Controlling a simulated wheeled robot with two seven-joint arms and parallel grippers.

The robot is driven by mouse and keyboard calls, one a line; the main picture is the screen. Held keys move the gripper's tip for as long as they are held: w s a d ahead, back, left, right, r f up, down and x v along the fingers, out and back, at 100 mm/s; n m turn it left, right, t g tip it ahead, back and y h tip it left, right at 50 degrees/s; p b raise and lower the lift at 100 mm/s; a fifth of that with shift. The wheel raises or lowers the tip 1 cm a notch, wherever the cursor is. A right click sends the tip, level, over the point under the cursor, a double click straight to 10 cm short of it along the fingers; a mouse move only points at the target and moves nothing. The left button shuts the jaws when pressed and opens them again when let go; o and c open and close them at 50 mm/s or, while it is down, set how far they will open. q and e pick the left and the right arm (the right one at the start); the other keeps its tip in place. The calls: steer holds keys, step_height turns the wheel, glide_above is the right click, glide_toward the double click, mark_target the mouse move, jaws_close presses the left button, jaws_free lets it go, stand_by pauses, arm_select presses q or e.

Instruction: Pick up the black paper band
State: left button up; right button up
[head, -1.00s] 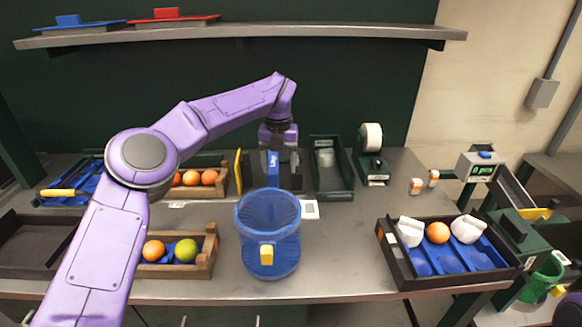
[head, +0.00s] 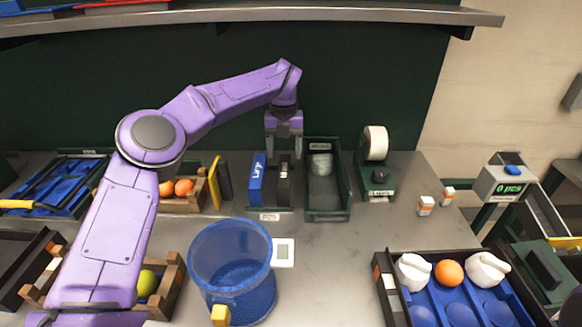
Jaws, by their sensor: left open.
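The black paper band (head: 284,183) stands upright in a small holder at the back of the bench, just right of a blue band (head: 257,181). My left gripper (head: 284,153) points down right above the black band. Its two fingers are apart, one on each side of the band's top edge. I cannot tell whether they touch it. My right gripper is not in view.
A green bin (head: 327,205) stands close to the right of the holder, and a yellow-and-black band (head: 215,184) to the left. A blue basket (head: 231,262) is in front. A tape dispenser (head: 377,170) stands further right.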

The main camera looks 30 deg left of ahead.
mark_target(284, 172)
arm_select(q)
steer(key=f, duration=0.1)
steer(key=s+f+p, duration=0.1)
steer(key=s+f, duration=0.1)
steer(key=shift+s+d+f, duration=0.2)
steer(key=shift+s+f, duration=0.05)
steer(key=shift+f, duration=0.15)
steer(key=f, duration=0.2)
steer(key=w+f+p, duration=0.1)
steer(key=f, duration=0.1)
steer(key=shift+d+f, duration=0.2)
steer(key=shift+f, duration=0.1)
steer(key=shift+a, duration=0.1)
steer(key=shift+s, duration=0.2)
steer(key=shift+s+r, duration=0.1)
steer(key=shift+c, duration=1.2)
steer(key=c, duration=0.8)
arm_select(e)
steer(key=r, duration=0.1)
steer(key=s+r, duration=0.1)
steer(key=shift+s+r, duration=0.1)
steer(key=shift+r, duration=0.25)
